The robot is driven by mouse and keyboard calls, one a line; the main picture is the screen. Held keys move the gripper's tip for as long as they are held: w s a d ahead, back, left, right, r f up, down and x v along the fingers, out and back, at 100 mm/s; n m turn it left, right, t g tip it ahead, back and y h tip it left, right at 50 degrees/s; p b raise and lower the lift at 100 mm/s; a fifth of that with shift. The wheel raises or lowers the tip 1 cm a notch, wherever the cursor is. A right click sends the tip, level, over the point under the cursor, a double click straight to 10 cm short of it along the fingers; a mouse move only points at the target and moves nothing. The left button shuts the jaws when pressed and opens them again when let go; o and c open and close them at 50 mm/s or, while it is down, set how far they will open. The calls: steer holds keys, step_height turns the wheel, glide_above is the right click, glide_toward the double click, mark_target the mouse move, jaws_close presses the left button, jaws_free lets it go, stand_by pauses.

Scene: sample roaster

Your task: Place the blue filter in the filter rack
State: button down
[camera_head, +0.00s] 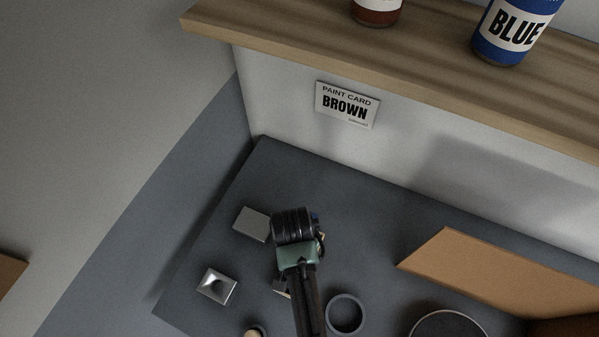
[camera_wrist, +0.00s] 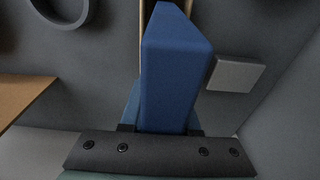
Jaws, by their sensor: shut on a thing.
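A blue wedge-shaped piece, which I take for the blue filter (camera_wrist: 175,85), fills the middle of the wrist view and points away from the dark gripper mount. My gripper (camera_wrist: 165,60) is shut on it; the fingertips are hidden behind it. Thin pale strips (camera_wrist: 141,35) show behind the blue piece in the wrist view. They may be part of the filter rack, but I cannot tell. Whether the blue piece touches them is hidden.
On the dark table (camera_head: 225,250) stand a grey block (camera_head: 252,224), a metal square with a hollow (camera_head: 217,286), a grey ring (camera_head: 345,315) and a brown panel (camera_head: 500,275). A wooden shelf (camera_head: 300,38) with bottles overhangs the back. A "BROWN" card (camera_head: 347,105) hangs below.

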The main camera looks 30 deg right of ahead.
steer(key=shift+f, duration=0.25)
steer(key=shift+f, duration=0.15)
steer(key=c, duration=0.6)
jaws_free()
steer(key=shift+c, duration=0.2)
steer(key=r, duration=0.8)
steer(key=s+a+r, duration=0.1)
steer(key=r, duration=0.3)
steer(key=shift+a+r+b, duration=0.1)
steer(key=shift+r+b, duration=0.05)
steer(key=shift+b, duration=0.2)
